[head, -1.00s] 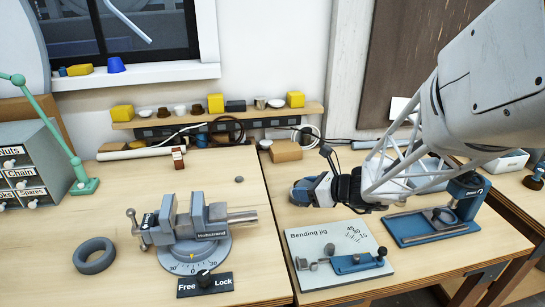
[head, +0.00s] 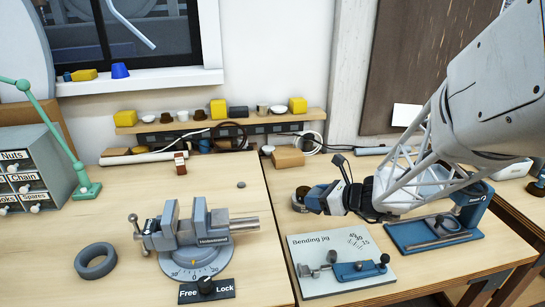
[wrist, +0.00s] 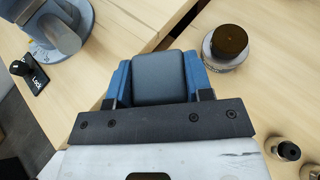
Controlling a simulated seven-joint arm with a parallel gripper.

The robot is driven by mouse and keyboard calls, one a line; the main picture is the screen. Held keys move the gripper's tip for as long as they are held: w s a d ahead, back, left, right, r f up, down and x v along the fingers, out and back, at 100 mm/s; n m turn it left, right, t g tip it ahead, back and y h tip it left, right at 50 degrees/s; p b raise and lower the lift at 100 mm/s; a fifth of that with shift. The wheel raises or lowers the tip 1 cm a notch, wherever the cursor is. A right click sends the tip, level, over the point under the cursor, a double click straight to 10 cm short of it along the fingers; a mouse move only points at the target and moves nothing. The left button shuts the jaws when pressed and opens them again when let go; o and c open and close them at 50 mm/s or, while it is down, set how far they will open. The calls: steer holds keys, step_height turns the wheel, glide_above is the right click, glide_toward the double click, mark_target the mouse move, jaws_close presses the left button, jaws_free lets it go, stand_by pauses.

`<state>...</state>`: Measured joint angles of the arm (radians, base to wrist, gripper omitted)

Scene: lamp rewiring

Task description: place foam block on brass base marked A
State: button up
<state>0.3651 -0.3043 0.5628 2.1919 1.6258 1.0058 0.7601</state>
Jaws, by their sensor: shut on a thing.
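In the wrist view, my gripper (wrist: 160,62) has its blue fingers closed on the sides of a dark grey block (wrist: 160,82), which looks like the foam block. In the head view my gripper (head: 318,200) is low over the right bench, behind the bending jig; the block cannot be made out there. A round metal piece (wrist: 221,63) with a dark brown top stands on the bench right of the held block in the wrist view, apart from it. A dark round piece (head: 300,196) beside my gripper in the head view may be the same one. No letter A is readable on any base.
A vise (head: 198,228) with a Free/Lock plate (head: 206,291) and a grey ring (head: 96,258) are on the left bench. The bending jig (head: 340,262) and a blue fixture (head: 437,231) stand in front of my arm. A shelf (head: 150,128) with small items runs behind.

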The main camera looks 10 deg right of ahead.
steer(key=w, duration=0.5)
steer(key=w+d+f, duration=0.1)
steer(key=w, duration=0.8)
steer(key=shift+w+d+f, duration=0.2)
steer(key=shift+w, duration=0.15)
steer(key=shift+f, duration=0.1)
steer(key=shift+f, duration=1.65)
steer(key=shift+f, duration=0.15)
steer(key=o, duration=0.9)
steer(key=shift+r, duration=0.2)
steer(key=shift+v, duration=6)
steer(key=shift+a, duration=0.1)
